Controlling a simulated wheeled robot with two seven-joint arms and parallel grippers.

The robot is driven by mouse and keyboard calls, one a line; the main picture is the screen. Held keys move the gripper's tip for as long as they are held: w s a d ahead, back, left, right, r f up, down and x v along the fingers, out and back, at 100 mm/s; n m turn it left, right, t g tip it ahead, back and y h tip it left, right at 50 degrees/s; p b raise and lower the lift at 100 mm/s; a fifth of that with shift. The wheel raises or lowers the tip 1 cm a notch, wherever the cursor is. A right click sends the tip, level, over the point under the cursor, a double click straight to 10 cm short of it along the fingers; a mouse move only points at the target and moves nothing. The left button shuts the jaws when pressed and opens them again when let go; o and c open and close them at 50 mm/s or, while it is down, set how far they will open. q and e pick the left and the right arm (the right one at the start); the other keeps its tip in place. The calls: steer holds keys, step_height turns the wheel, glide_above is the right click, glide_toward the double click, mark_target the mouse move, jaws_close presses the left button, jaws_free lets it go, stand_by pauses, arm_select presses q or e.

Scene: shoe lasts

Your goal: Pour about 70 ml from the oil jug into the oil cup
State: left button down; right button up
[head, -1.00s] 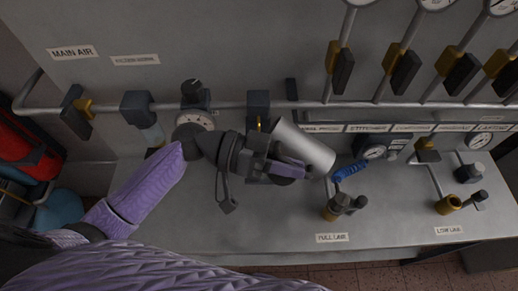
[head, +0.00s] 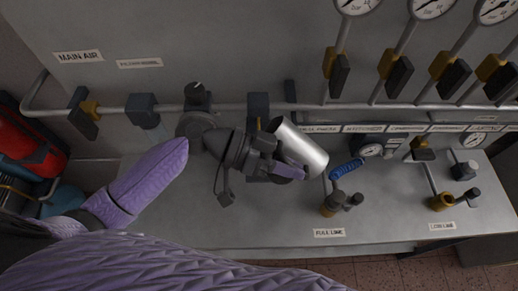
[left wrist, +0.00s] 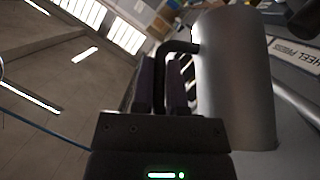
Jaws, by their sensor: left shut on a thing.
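The oil jug (head: 302,148) is a plain grey metal cylinder, lying tilted in the head view above the bench. In the left wrist view the jug (left wrist: 232,75) stands beside the fingers, its thin dark handle running between them. My left gripper (head: 284,171) is shut on this handle and holds the jug off the bench; the fingers also show in the left wrist view (left wrist: 161,85). No oil stream is visible, and the jug's contents are hidden. I cannot make out an oil cup; it may be hidden behind the arm or jug. My right gripper is out of view.
The bench front is mostly clear.

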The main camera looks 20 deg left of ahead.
mark_target(308, 169)
arm_select(q)
steer(key=shift+r+y+p, duration=0.8)
steer(key=shift+r+p, duration=0.7)
steer(key=shift+p, duration=1.2)
steer(key=y+p, duration=0.1)
steer(key=p, duration=0.2)
steer(key=shift+d+r+y, duration=0.1)
steer(key=shift+d+y, duration=0.2)
steer(key=shift+y, duration=0.1)
steer(key=shift+d+y+p, duration=0.35)
steer(key=shift+y+p, duration=0.15)
steer(key=shift+p, duration=0.4)
steer(key=shift+s+d+f+m+t+y+b, duration=0.15)
steer(key=shift+d+f+t+y, duration=0.1)
steer(key=shift+d+f+y, duration=0.25)
steer(key=shift+w+d+f+m+t+y+b, duration=0.15)
steer(key=shift+d+f+t+y, duration=0.1)
steer(key=shift+f+y, duration=0.35)
steer(key=f+y, duration=0.1)
steer(key=y, duration=0.1)
steer(key=d+f+y, duration=0.1)
steer(key=y, duration=0.1)
steer(key=shift+s+d+t, duration=0.15)
steer(key=shift+t, duration=0.15)
